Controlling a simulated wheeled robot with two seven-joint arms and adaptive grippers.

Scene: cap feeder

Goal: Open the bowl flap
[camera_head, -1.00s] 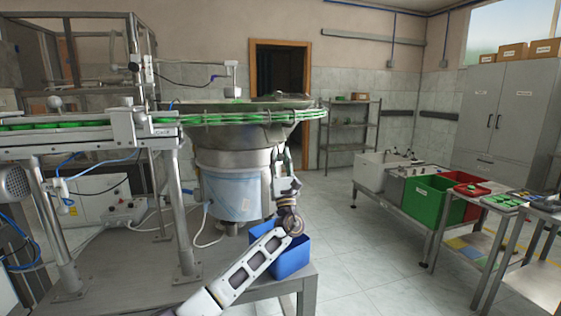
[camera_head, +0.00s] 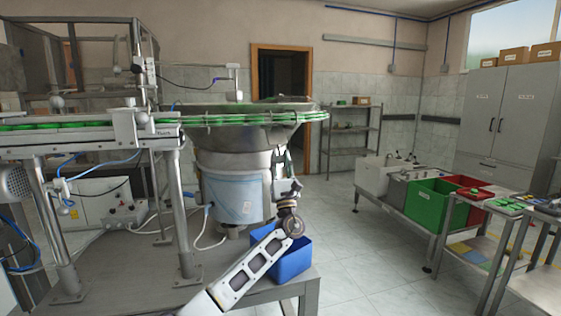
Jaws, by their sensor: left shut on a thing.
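The steel feeder bowl (camera_head: 235,136) stands on a grey cylindrical base (camera_head: 228,190), with green caps along its upper rim. My left gripper (camera_head: 280,155) is raised at the right side of the bowl, just under the rim. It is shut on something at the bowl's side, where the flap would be. The flap itself is too small and too covered by the gripper to make out clearly. My right gripper is out of view.
A blue bin (camera_head: 290,264) sits on the machine table (camera_head: 130,285) below my left wrist. A conveyor with green caps (camera_head: 60,125) runs to the left. A green crate (camera_head: 428,203) and a red crate (camera_head: 468,190) stand at the right. Open floor lies between.

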